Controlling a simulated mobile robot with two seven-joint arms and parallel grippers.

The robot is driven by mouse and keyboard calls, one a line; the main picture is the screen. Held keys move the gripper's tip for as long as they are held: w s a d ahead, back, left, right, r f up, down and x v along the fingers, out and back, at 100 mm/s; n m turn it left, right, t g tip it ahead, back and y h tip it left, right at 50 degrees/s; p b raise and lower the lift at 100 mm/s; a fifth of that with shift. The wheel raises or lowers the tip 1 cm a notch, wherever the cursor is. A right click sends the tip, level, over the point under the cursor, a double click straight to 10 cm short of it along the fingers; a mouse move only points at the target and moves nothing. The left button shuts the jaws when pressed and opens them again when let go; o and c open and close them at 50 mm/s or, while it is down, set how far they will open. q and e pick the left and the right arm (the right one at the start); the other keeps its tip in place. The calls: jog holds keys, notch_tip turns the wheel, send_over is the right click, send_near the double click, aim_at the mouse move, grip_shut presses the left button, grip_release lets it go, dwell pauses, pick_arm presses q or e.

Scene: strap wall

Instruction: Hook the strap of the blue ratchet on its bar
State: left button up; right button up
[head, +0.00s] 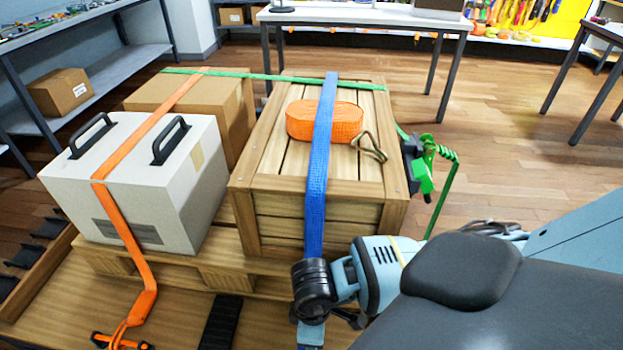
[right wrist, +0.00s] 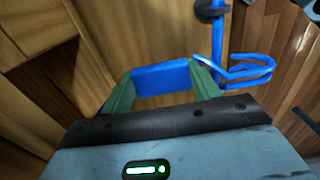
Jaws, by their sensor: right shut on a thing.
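The blue strap (head: 318,165) runs over the wooden crate and down its front face, passing out of sight behind my right wrist. In the right wrist view, my right gripper (right wrist: 163,82) is shut on a flat blue piece (right wrist: 162,77), which looks like the strap's end. A blue wire hook (right wrist: 250,72) sticks out to the right of the fingers. A thin blue bar (right wrist: 217,38) with a black mount stands beside the hook. I cannot tell whether the hook is around the bar or just next to it. The blue ratchet is not clearly visible. My left gripper is out of view.
The wooden crate (head: 262,188) carries an orange strap roll (head: 300,122) and a loose metal hook (head: 370,146). A white case (head: 180,190) and a cardboard box (head: 238,110) stand left. A green ratchet (head: 420,165) hangs at the crate's right. Floor to the right is open.

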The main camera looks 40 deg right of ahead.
jog(key=shift+f+b, duration=0.75)
jog(key=shift+f, duration=0.45)
jog(key=shift+w+d+b, duration=0.15)
jog(key=shift+b, duration=0.2)
jog(key=shift+w+d+f, duration=0.1)
jog(key=shift+w+d, duration=0.3)
jog(key=shift+d, duration=0.05)
jog(key=shift+w+d+b, duration=0.4)
jog(key=shift+d+b, duration=0.05)
jog(key=shift+b, duration=0.05)
